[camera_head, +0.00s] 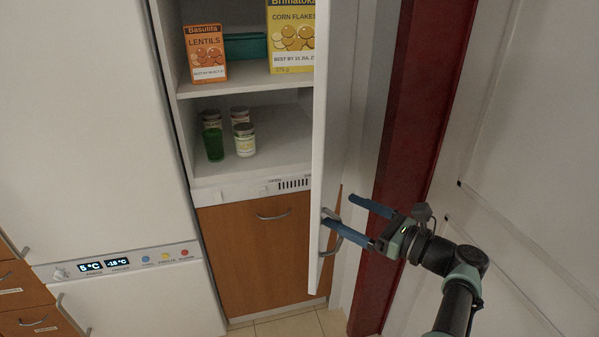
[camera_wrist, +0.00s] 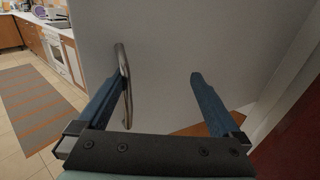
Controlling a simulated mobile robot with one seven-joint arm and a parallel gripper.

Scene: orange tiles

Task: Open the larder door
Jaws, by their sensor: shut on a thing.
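The larder door (camera_head: 328,120) is white and stands swung well out from its cupboard, seen nearly edge-on in the head view. Its curved metal handle (camera_head: 338,238) is low on the door's outer face. My gripper (camera_head: 338,212) is at this handle, and its blue fingers stand well apart. In the wrist view, the handle (camera_wrist: 124,80) lies between the fingers, close against the left one. The right finger is clear of it, over the door's pale face (camera_wrist: 170,55). Whether the left finger presses on the bar is hard to see.
The open larder (camera_head: 245,105) shows shelves with a lentils box (camera_head: 205,52), a corn flakes box (camera_head: 291,38) and several jars. A white fridge (camera_head: 100,120) stands left. A dark red post (camera_head: 425,110) and white wall are close on the right.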

